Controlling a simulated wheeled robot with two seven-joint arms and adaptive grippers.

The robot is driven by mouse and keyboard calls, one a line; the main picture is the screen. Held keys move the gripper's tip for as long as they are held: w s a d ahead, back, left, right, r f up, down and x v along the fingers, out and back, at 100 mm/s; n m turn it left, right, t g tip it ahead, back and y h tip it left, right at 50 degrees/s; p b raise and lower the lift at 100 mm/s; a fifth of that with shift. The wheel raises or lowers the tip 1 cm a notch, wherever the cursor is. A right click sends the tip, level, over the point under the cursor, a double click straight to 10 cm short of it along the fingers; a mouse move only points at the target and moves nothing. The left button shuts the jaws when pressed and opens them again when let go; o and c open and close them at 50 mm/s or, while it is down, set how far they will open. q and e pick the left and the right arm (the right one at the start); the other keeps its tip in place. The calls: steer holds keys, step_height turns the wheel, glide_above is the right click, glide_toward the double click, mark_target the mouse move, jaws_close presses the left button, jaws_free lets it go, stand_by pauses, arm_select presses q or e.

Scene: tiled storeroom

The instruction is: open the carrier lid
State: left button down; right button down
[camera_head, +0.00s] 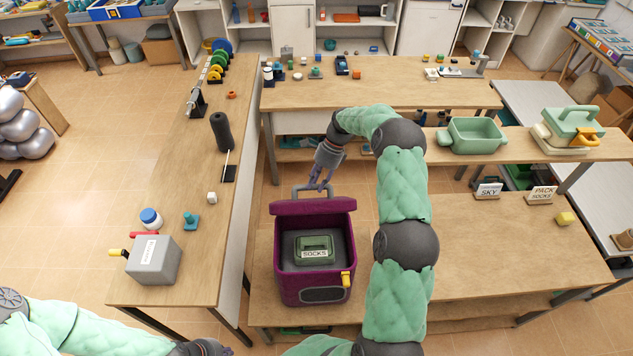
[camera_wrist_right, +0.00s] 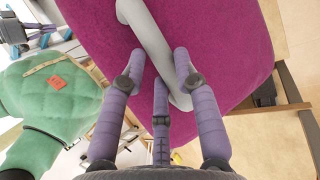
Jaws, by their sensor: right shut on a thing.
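The purple carrier (camera_head: 315,297) stands on the wooden bench, a yellow latch (camera_head: 346,280) on its front. Its lid (camera_head: 290,208) is raised at the back, seen nearly edge-on, and the grey inside is exposed. A green case labelled SOCKS (camera_head: 308,250) lies inside. My right gripper (camera_head: 318,186) is shut on the grey lid handle (camera_head: 299,191) behind the carrier. In the right wrist view, its purple fingers (camera_wrist_right: 162,75) straddle the handle (camera_wrist_right: 150,40) against the purple lid (camera_wrist_right: 225,50). My left gripper (camera_head: 208,347) is at the bottom edge, partly cut off; its fingers are unclear.
A grey box (camera_head: 154,260), a white jar with a blue lid (camera_head: 150,219) and a black cylinder (camera_head: 221,131) stand on the left bench. A green bin (camera_head: 473,136) and a green-lidded carrier (camera_head: 569,130) stand at the right.

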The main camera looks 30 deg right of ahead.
steer(key=c, duration=0.9)
jaws_free()
steer(key=shift+a+f, duration=0.1)
steer(key=shift+w, duration=0.1)
steer(key=w+d+r+p, duration=0.4)
steer(key=d+r, duration=0.4)
steer(key=shift+w+d+p, duration=0.15)
steer(key=shift+d+p, duration=0.05)
steer(key=shift+p, duration=0.2)
steer(key=shift+r, duration=0.1)
